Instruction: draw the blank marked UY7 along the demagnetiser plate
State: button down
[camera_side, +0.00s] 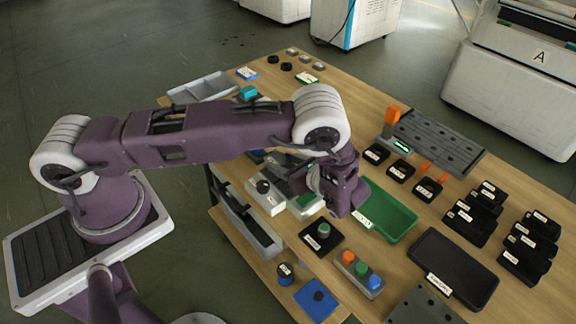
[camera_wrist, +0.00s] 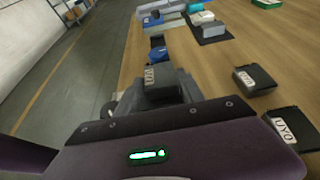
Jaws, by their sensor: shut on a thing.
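My gripper (camera_side: 338,192) hangs low over the table beside the green tray; its fingertips are hidden in the side view. In the wrist view, my gripper (camera_wrist: 160,95) is shut on a dark block (camera_wrist: 165,78) with a white label. The label starts with UY, but its last character is too small to read surely. Two other dark labelled blocks (camera_wrist: 255,78) (camera_wrist: 290,128) stand on the wood to the right, apart from the held one. I cannot tell which surface is the demagnetiser plate; a device with a black knob (camera_side: 265,200) sits left of my gripper.
The green tray (camera_side: 400,228) and a black tray (camera_side: 455,268) lie right of my gripper. A button box (camera_side: 358,275) stands in front. Several dark blocks (camera_side: 527,250) stand at the right. A slotted grey plate (camera_side: 440,140) with orange parts is behind. The table's far middle is clear.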

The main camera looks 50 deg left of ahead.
aim_at(283, 163)
jog(key=shift+a, duration=0.35)
jog(key=shift+r, duration=0.1)
jog(key=shift+r, duration=3.75)
